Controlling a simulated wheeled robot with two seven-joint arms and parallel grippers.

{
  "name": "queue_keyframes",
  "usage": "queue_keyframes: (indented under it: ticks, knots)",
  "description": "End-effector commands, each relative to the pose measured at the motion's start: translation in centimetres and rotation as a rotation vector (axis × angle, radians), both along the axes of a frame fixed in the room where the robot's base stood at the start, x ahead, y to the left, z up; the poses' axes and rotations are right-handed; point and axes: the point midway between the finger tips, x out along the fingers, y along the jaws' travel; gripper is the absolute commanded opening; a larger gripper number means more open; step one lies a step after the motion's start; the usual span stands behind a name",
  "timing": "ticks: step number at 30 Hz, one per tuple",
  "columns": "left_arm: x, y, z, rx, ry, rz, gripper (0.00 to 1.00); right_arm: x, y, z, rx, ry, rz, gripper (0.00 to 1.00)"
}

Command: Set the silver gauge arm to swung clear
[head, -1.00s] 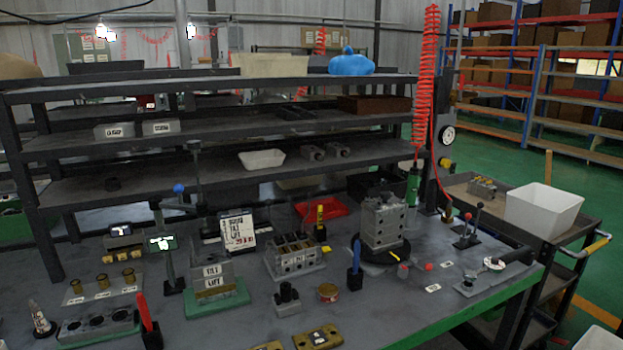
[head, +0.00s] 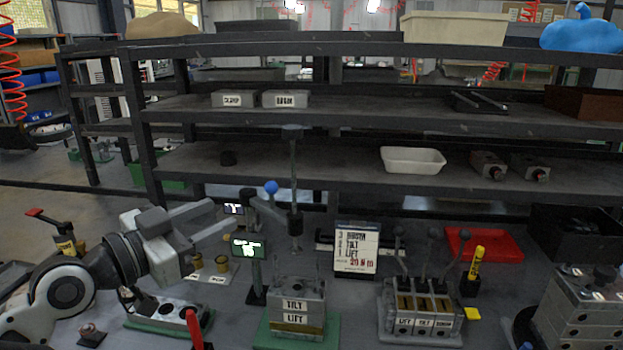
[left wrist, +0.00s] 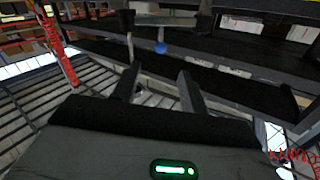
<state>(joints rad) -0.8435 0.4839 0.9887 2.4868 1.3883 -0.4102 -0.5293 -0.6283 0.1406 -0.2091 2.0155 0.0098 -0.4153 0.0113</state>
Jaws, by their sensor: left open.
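The gauge arm (head: 267,208) is a grey bar with a blue ball knob (head: 271,187), running from a dark post (head: 256,275) to an upright rod (head: 294,180). The rod's lower end hangs above the block labelled TILT and LIFT (head: 297,308). In the left wrist view the blue knob (left wrist: 161,47) shows beyond and between the two open fingers (left wrist: 160,72). My right gripper is not in view.
A sign card (head: 356,250) and a block with several levers (head: 421,308) stand to the right. A red-handled tool (head: 193,328) stands in front, below my left arm. A dark shelf (head: 330,160) with a white bin (head: 413,160) runs behind.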

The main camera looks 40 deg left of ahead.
Motion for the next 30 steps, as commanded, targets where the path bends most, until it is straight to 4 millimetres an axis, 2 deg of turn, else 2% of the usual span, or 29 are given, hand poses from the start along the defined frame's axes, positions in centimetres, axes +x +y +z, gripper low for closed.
queue_keyframes:
  ticks: [6,13,15,30]
  knots:
    - [1.2,-0.4,-0.7,0.007,-0.007,-0.025,0.44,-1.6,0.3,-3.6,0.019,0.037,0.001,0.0]
    - [2.6,-0.2,-0.6,0.006,-0.012,0.001,0.44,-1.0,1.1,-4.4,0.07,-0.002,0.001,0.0]
    - [4.1,-0.2,0.4,-0.001,-0.007,0.001,0.44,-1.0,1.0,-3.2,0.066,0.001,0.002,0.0]
    - [13.4,-0.6,0.3,-0.001,-0.006,0.005,0.44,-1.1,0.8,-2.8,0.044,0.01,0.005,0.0]
